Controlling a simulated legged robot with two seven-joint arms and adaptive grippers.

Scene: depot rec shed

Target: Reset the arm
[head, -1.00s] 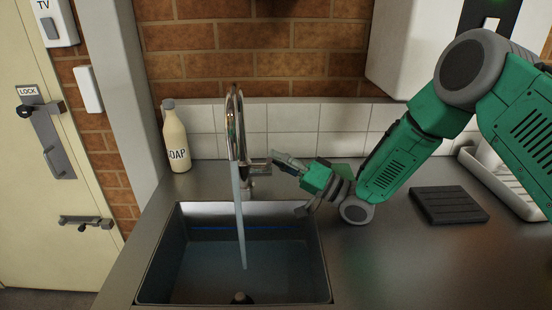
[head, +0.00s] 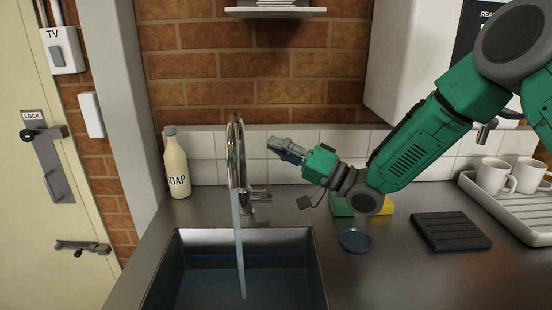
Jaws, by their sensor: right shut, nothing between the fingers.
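My right gripper (head: 281,149) is shut and empty. My right arm (head: 420,140) comes in bent from the upper right. The tap's side lever (head: 260,195) is below the gripper, with a gap between them in the picture. Water (head: 239,255) runs from the tap into the sink (head: 180,262), which holds water. My left gripper is not in view.
A soap bottle (head: 177,168) stands left of the tap. On the counter at right are a green and yellow sponge (head: 384,206), partly hidden by my arm, a small blue dish (head: 355,241), a dark ridged mat (head: 450,231) and a tray (head: 520,217) with mugs (head: 494,175).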

